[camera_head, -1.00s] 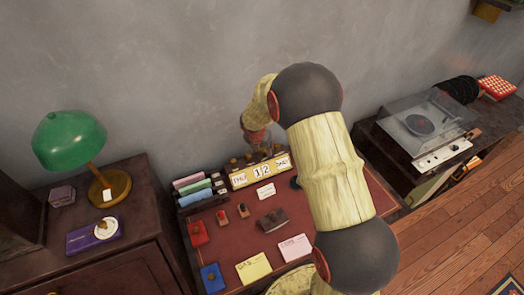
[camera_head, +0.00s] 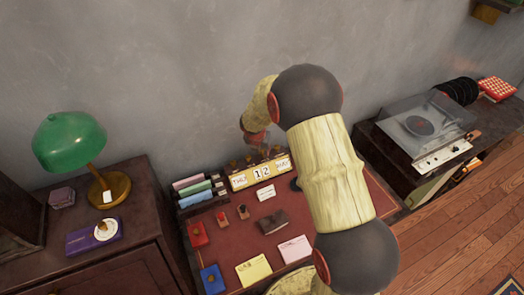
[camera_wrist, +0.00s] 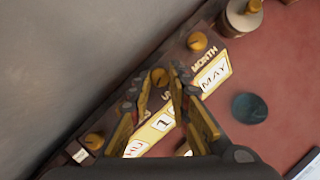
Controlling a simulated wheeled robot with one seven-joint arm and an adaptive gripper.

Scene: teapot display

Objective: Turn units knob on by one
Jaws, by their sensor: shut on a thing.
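The desk calendar (camera_head: 240,181) stands on the desk against the wall, with cards reading THU, 1, 2 and MAY. Brass knobs line its top. In the wrist view, the units knob (camera_wrist: 160,77) sits between the fingertips of my gripper (camera_wrist: 161,73), which is shut on it. The label beside it is partly covered by a finger. The month knob (camera_wrist: 197,41) is free, next to the MONTH label. Another knob (camera_wrist: 94,141) is at the other end. In the head view my gripper (camera_head: 262,149) is small, above the calendar's back edge, and partly hidden by my arm.
The grey wall is close behind the calendar. A rack of small boxes (camera_head: 193,189) stands to its left. The red desk top (camera_head: 240,238) holds a brown box (camera_head: 273,221), stamps and paper notes. A green lamp (camera_head: 69,142) is at left, a record player (camera_head: 425,127) at right.

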